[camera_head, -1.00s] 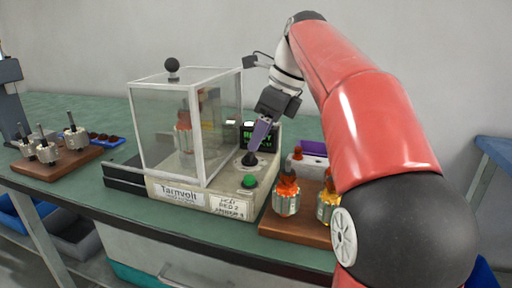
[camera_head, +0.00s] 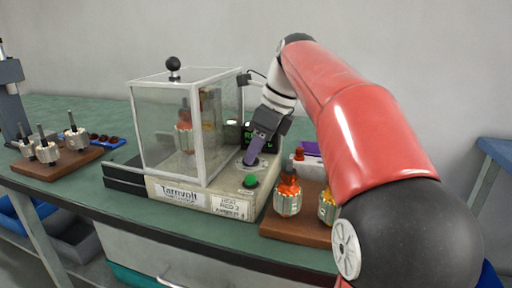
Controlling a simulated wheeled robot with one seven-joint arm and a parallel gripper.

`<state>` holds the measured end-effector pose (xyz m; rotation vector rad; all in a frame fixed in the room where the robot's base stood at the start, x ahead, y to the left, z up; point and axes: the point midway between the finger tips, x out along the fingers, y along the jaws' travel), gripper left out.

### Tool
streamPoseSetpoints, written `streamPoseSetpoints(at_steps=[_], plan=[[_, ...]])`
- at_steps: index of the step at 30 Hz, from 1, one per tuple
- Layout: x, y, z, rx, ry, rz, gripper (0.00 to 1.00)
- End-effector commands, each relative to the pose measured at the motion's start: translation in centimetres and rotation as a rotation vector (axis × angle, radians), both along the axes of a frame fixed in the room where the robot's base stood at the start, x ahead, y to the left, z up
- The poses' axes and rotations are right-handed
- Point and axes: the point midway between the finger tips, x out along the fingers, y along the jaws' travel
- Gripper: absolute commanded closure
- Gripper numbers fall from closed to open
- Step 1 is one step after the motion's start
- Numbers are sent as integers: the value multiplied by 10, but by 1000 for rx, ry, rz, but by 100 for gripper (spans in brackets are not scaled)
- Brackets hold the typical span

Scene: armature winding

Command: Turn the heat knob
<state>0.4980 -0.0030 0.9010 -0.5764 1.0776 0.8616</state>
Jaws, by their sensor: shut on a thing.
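The heat knob is a small black knob on the top panel of the Tarnvolt machine (camera_head: 176,192), right of its clear cover; my gripper now hides most of it. My gripper (camera_head: 250,160) comes down from above with purple fingers, shut on the knob. A label (camera_head: 230,206) on the machine's front reads roughly HEAT, RED 2, AMBER 4. A green button (camera_head: 250,181) sits in front of the knob. A dark screen with green text (camera_head: 247,134) stands behind, partly covered by my gripper.
The clear cover (camera_head: 164,130) with a black ball on top stands left of my gripper and holds a wound armature (camera_head: 184,138). A wooden board (camera_head: 284,229) with orange-topped armatures (camera_head: 288,198) is at right. Another board (camera_head: 47,170) with bare armatures is at left.

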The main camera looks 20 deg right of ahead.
Motion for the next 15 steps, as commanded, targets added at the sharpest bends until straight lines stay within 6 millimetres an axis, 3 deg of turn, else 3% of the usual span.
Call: streamPoseSetpoints(at_steps=[8, 15], plan=[[1, 0, 1, 1, 2, 43, 90], [3, -1, 2, 1, 2, 188, 90]])
